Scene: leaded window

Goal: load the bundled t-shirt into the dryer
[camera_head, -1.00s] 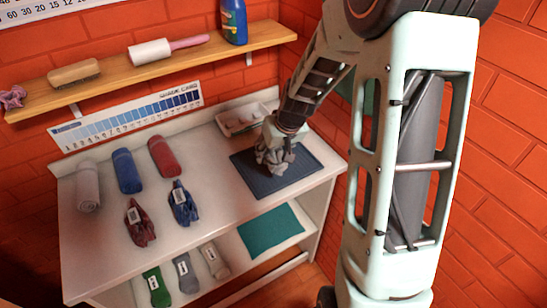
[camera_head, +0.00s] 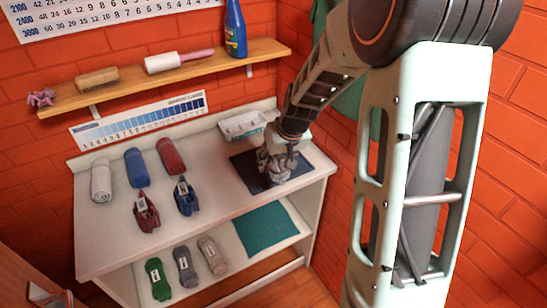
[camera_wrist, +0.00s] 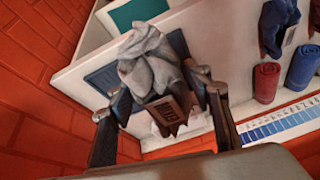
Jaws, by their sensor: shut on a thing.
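My gripper (camera_head: 278,163) is over the dark blue mat (camera_head: 252,181) at the right of the white counter. It is shut on a crumpled light-grey bundled t-shirt, whose clearest view is in the wrist view (camera_wrist: 148,60). I cannot tell whether the bundle touches the mat. In the head view the gripper hides much of it. No dryer can be made out.
A maroon bundle (camera_head: 146,212) and a blue bundle (camera_head: 186,196) lie left on the counter, before several rolled towels (camera_head: 136,168). A white tray (camera_head: 242,126) stands behind the mat. The lower shelf holds rolled items and a teal cloth (camera_head: 266,230). A brown edge shows lower left.

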